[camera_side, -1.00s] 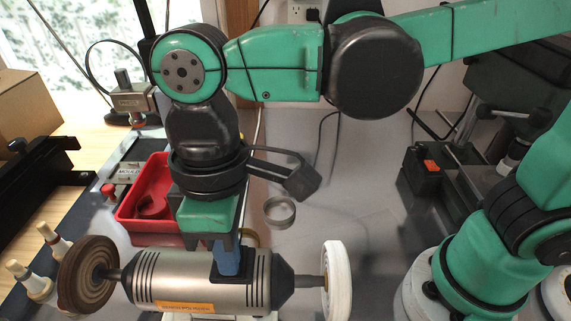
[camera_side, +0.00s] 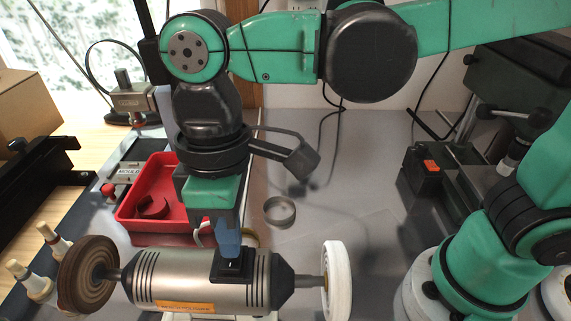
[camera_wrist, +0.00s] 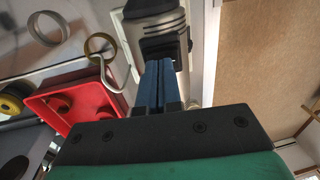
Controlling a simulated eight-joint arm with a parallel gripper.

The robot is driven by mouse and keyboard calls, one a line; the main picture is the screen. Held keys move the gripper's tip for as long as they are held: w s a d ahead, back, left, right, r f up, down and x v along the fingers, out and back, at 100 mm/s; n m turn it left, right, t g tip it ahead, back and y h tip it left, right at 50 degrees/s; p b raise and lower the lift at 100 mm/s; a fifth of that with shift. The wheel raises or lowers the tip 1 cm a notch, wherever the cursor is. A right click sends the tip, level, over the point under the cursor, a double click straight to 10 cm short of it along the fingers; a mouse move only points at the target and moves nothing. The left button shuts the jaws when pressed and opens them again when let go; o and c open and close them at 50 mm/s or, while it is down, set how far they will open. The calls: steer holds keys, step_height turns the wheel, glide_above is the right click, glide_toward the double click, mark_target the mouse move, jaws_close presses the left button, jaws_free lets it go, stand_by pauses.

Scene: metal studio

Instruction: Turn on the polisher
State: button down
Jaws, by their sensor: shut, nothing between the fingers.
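The polisher (camera_side: 180,278) is a silver cylinder with a brown wheel (camera_side: 88,273) on its left shaft and a white wheel (camera_side: 337,280) on its right. A black switch plate (camera_side: 234,268) sits on top of its body; whether it is on or off cannot be told. My gripper (camera_side: 229,250) has its blue fingers shut and empty, pointing down at the switch plate. Whether the tips touch it is unclear. In the wrist view, the blue fingers (camera_wrist: 159,68) lie together and reach toward the polisher body (camera_wrist: 157,24), partly hiding the switch.
A red tray (camera_side: 128,212) with a ring-like part inside stands behind the polisher. A metal ring (camera_side: 279,211) lies on the bench to the right of the tray.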

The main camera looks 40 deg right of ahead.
step_height(320, 180, up, 14)
steer(key=w+d, duration=0.1)
steer(key=shift+f, duration=0.2)
steer(key=shift+w+d, duration=0.1)
steer(key=shift+s+a, duration=0.55)
steer(key=shift+f, duration=0.1)
steer(key=f, duration=0.4)
steer(key=a+f, duration=0.1)
steer(key=f, duration=0.4)
steer(key=s+f, duration=0.1)
steer(key=f, duration=0.3)
steer(key=shift+s+a+f, duration=0.1)
steer(key=shift+a+f, duration=0.05)
steer(key=shift+f, duration=0.2)
